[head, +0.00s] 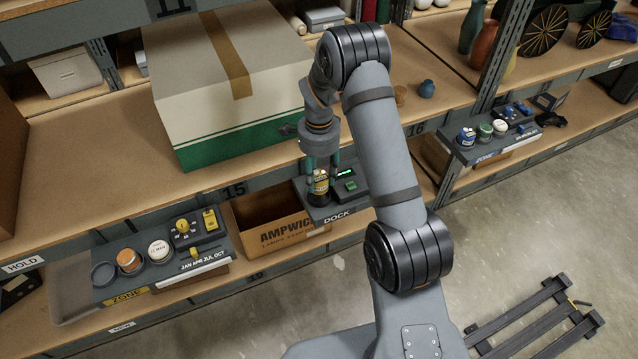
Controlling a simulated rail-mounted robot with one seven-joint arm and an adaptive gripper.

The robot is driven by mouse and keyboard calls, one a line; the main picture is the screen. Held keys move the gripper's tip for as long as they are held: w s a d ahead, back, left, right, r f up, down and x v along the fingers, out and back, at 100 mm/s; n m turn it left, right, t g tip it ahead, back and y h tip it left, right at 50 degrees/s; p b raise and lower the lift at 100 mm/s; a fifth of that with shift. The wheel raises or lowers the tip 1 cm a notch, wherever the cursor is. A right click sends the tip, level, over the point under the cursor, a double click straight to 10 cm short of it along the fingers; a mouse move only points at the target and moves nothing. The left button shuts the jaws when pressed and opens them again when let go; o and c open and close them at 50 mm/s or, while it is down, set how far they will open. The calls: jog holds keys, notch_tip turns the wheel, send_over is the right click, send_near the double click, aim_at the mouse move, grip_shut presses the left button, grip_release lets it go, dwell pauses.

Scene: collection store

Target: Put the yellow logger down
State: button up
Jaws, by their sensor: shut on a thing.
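My gripper (319,172) is in the middle of the head view, pointing down over the grey dock (338,217) at the shelf's front edge. It is shut on the yellow logger (320,184), a small upright cylinder with a yellow band and dark parts. The logger is at the left side of the dock, beside a small unit with a lit green display (346,173). I cannot tell whether its base touches the dock. The fingers partly hide its upper end.
A large white and green box (230,85) stands behind and left of my gripper. An open AMPWIC carton (283,234) is below, left of the dock. A left tray (113,293) holds round containers and yellow pieces. Another tray (490,150) is at right. A pallet (535,320) lies on the floor.

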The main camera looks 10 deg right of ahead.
aim_at(319, 183)
notch_tip(319, 183, down, 4)
jog(key=shift+f, duration=0.1)
jog(key=shift+f+b, duration=0.3)
jog(key=o, duration=1.2)
jog(key=shift+c, duration=0.2)
jog(key=shift+o, duration=0.3)
jog(key=shift+r, duration=0.1)
jog(key=shift+r+p, duration=0.6)
notch_tip(319, 183, up, 12)
jog(key=shift+f, duration=0.25)
